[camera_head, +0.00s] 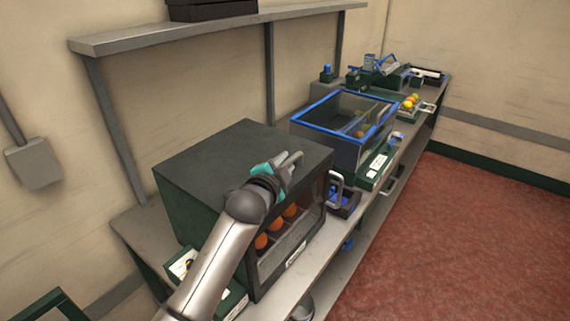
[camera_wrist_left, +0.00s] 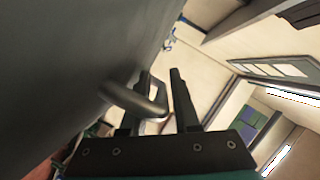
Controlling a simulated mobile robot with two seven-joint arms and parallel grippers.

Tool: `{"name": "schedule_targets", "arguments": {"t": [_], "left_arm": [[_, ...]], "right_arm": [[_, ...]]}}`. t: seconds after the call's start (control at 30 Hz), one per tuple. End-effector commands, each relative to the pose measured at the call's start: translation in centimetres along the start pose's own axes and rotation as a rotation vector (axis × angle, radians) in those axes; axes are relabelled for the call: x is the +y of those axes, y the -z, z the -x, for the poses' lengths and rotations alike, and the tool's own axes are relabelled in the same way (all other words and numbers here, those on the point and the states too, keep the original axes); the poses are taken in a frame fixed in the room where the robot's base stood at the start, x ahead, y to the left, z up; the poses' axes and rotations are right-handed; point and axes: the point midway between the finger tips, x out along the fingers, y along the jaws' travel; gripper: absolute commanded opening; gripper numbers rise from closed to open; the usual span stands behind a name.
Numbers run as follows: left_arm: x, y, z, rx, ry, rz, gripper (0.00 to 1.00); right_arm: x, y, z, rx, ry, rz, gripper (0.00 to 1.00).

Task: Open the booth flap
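The booth (camera_head: 215,165) is a dark green box on the bench, with several oranges (camera_head: 275,230) showing through its front. My left gripper (camera_head: 293,170) is at the upper front of the booth, my arm crossing in front of it. In the left wrist view, the two dark fingers (camera_wrist_left: 162,95) stand apart. A grey loop handle (camera_wrist_left: 118,95) sticks out from a dark grey surface (camera_wrist_left: 75,55) at the left finger. I cannot tell whether that finger is inside the loop or only beside it. My right gripper is out of view.
A blue-rimmed clear case (camera_head: 345,112) stands farther along the bench, with a small tray of fruit (camera_head: 410,103) beyond. A pale handle (camera_head: 336,187) stands right of the booth. A wall shelf (camera_head: 220,28) runs above. The red floor (camera_head: 470,240) at right is clear.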

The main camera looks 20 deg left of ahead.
Motion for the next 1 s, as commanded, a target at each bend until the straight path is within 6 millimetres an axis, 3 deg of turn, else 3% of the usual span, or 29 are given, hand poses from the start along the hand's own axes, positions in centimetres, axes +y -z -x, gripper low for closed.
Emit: {"name": "schedule_targets", "arguments": {"t": [0.33,0.6,1.0], "left_arm": [[-0.02,0.0,-0.23,0.0,0.0,0.0,0.3],[-0.02,-0.01,-0.21,0.0,0.0,0.0,0.0],[0.0,-0.03,-0.2,-0.001,0.0,-0.001,0.0]], "right_arm": [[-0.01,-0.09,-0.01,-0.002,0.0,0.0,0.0],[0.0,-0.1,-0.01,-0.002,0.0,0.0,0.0],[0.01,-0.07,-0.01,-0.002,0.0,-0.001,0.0]]}}
